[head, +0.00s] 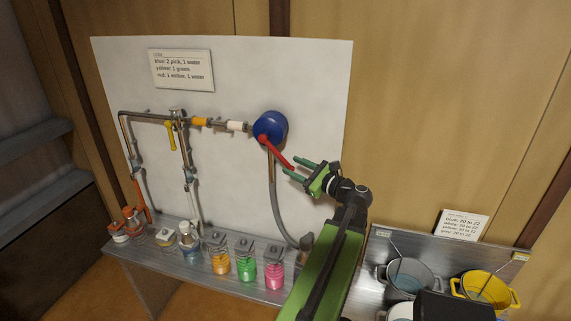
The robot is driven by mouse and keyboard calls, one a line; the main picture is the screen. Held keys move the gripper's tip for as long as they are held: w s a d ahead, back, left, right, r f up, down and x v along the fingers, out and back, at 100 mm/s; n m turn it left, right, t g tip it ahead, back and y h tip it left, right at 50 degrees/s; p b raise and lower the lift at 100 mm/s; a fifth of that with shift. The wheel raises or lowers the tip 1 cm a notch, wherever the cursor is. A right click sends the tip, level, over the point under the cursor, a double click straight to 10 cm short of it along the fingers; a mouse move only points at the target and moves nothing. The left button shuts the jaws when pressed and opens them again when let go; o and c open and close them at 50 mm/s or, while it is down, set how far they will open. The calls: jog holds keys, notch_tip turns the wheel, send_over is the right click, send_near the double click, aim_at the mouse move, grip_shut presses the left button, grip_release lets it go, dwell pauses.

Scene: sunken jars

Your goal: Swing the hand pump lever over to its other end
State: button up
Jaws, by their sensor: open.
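The hand pump (274,124) is a round blue body on the white back panel. Its red lever (278,154) runs from the pump's middle down and to the right, with its tip near my fingers. My gripper (295,170) has green fingers and is open, pointing left. The fingertips are close to the lever's lower end. I cannot tell whether they touch it or whether the end lies between them.
Pipes with a yellow-handled valve (170,136) run along the white panel (300,80). Several jars, including an orange one (220,262), stand on the metal shelf (158,269) below. Pots, including a yellow one (482,290), stand at the lower right. A grey hose (272,195) hangs under the pump.

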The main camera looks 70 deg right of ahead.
aim_at(288, 164)
jog(key=x, duration=0.4)
jog(key=shift+w, duration=0.1)
jog(key=shift+c, duration=0.2)
grip_shut()
dwell(1.1)
